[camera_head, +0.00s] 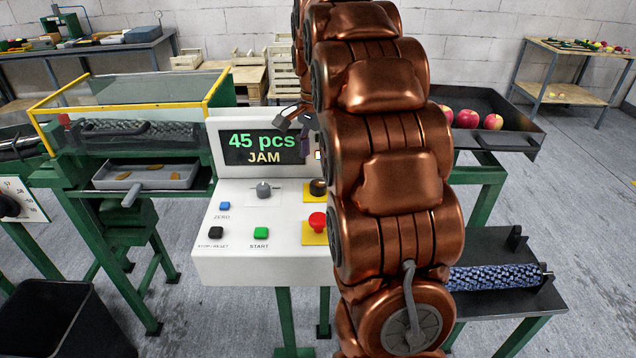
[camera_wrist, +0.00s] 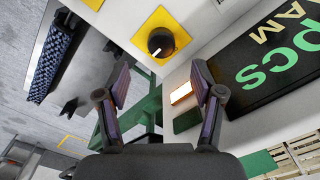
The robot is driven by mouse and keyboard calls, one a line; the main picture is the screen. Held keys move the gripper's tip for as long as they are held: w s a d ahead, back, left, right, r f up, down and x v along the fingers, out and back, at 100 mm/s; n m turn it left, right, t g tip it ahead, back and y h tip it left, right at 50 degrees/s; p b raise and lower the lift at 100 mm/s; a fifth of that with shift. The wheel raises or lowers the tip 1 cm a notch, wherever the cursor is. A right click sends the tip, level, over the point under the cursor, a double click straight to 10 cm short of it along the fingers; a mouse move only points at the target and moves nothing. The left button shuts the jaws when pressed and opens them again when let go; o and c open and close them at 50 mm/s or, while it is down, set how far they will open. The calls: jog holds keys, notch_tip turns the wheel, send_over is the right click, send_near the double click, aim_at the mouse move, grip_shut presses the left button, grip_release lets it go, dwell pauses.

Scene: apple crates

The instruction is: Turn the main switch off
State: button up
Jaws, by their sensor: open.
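The main switch, a black rotary knob on a yellow plate (camera_head: 318,187), sits at the upper right of the white control panel, partly hidden by my arm in the head view. In the wrist view the black knob (camera_wrist: 160,42) shows whole, with a white mark on its face. My gripper (camera_wrist: 160,80) is open and empty, its two fingers spread below the knob in that picture and apart from it. In the head view part of my gripper (camera_head: 290,120) shows in front of the display; the rest is hidden behind my arm.
The display (camera_head: 262,147) reads "45 pcs JAM". A lit indicator (camera_wrist: 183,93) is beside the right finger. The panel also has a red mushroom button (camera_head: 317,222), a grey knob (camera_head: 264,189), and green (camera_head: 261,233), blue (camera_head: 225,206) and black (camera_head: 216,233) buttons. Apples (camera_head: 467,118) lie in a tray at right.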

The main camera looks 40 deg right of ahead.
aim_at(318, 183)
jog(key=shift+w+d+f, duration=0.15)
jog(key=shift+d+f, duration=0.05)
jog(key=shift+d, duration=0.1)
jog(key=shift+f+p, duration=0.85)
jog(key=shift+f, duration=2.9)
jog(key=c, duration=1.1)
jog(key=shift+c, duration=0.2)
